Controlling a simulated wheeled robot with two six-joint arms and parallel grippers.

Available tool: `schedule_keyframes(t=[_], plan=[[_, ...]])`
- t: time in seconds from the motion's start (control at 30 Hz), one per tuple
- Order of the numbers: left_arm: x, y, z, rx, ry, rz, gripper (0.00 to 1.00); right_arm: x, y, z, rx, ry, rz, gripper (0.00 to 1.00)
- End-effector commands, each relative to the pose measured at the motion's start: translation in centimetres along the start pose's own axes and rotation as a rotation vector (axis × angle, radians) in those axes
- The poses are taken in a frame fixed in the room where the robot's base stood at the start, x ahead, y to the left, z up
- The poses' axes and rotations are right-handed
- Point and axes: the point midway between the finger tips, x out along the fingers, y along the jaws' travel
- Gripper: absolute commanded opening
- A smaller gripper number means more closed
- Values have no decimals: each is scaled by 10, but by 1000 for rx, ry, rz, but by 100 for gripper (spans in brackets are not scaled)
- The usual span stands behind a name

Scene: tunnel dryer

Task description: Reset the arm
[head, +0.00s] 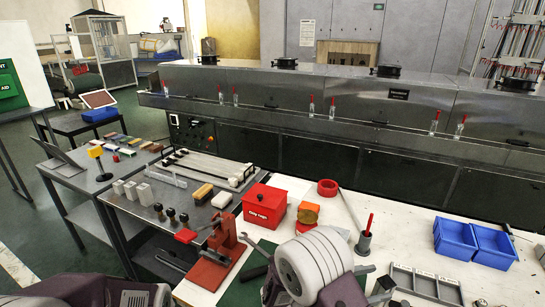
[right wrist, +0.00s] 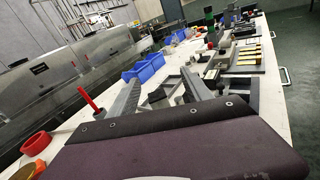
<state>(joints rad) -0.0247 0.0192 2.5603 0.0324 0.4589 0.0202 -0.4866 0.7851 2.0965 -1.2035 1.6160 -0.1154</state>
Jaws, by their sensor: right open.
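My right arm reaches in at the bottom of the head view, over the front of the white bench (head: 410,235). Its right gripper (head: 376,281) is partly cut off by the lower edge there. In the right wrist view the right gripper (right wrist: 163,90) has its two grey fingers spread well apart, with nothing held between them. A dark purple part of my left arm (head: 95,292) shows at the bottom left of the head view. The left gripper itself does not show.
A red press (head: 215,258), red box (head: 264,205), red tape ring (head: 327,188) and dark holder with a red handle (head: 365,240) stand near the right arm. Blue bins (head: 455,240) and a grey divided tray (head: 425,284) lie right. The steel dryer (head: 300,100) runs behind.

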Motion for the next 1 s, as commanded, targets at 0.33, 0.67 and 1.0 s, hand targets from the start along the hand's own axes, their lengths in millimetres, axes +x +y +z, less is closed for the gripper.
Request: schedule_keyframes(t=[0.33, 0.67, 1.0], plan=[[-86, 2, -9, 0, 1, 0, 62, -47, -146, 42, 825, 789, -1052, 58], [-80, 2, -8, 0, 0, 0, 62, -109, -77, 1, 1317, 1093, -1288, 58], [-81, 2, -8, 0, 0, 0, 62, -109, -76, 2, 1321, 1094, -1287, 58]])
